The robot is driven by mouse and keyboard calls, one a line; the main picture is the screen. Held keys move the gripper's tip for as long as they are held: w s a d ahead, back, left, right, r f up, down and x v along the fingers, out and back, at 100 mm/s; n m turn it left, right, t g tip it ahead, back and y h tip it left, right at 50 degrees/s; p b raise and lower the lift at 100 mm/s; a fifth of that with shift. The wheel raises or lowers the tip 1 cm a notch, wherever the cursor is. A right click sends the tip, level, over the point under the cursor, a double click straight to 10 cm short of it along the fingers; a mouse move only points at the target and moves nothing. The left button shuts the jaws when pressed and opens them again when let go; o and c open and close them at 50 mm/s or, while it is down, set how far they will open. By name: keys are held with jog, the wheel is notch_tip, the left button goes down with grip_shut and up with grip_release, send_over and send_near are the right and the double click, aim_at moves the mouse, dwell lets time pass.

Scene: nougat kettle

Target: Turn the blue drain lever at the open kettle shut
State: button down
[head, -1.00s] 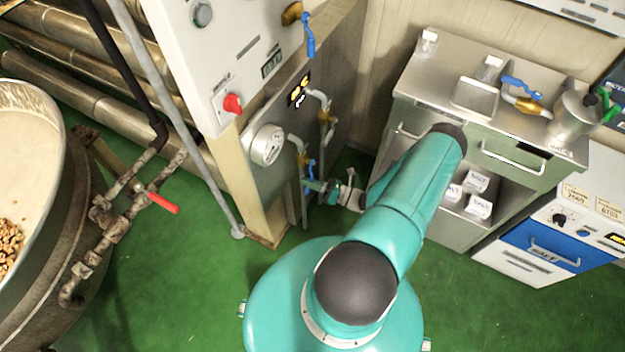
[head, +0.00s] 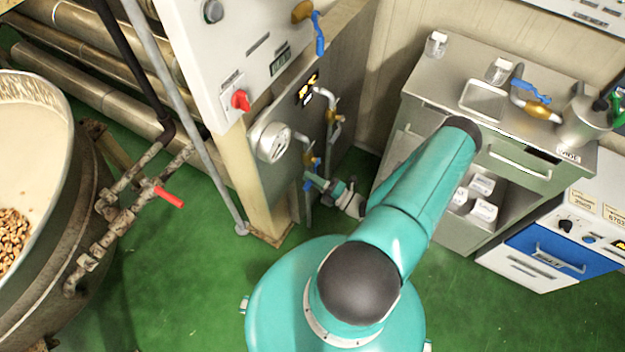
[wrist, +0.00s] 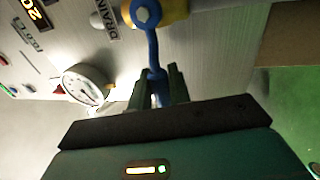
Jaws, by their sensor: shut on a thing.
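The blue drain lever (wrist: 152,48) hangs from a brass valve (wrist: 173,10) beside a "DRAIN" label (wrist: 97,20) in the wrist view. In the head view the lever (head: 308,186) is small and low on the grey panel, partly covered by my gripper (head: 314,181). In the wrist view my gripper (wrist: 159,88) is shut on the lever's lower end, one finger on each side. The open kettle (head: 78,190) stands at the far left with pale nougat and nuts inside.
A round gauge (head: 272,142) sits left of the lever. Another blue lever (head: 319,34) is higher on the cabinet, and one (head: 531,90) is by the sink. A red-handled valve (head: 168,197) is on the kettle's pipe. Green floor (head: 190,290) is clear in front.

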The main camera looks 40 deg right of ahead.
jog(key=shift+r+m, duration=0.25)
jog(key=shift+m, duration=0.25)
jog(key=c, duration=1.4)
grip_release()
jog(key=shift+o, duration=0.2)
jog(key=shift+s+f, duration=0.1)
jog(key=v, duration=1.3)
jog(key=shift+s, duration=0.25)
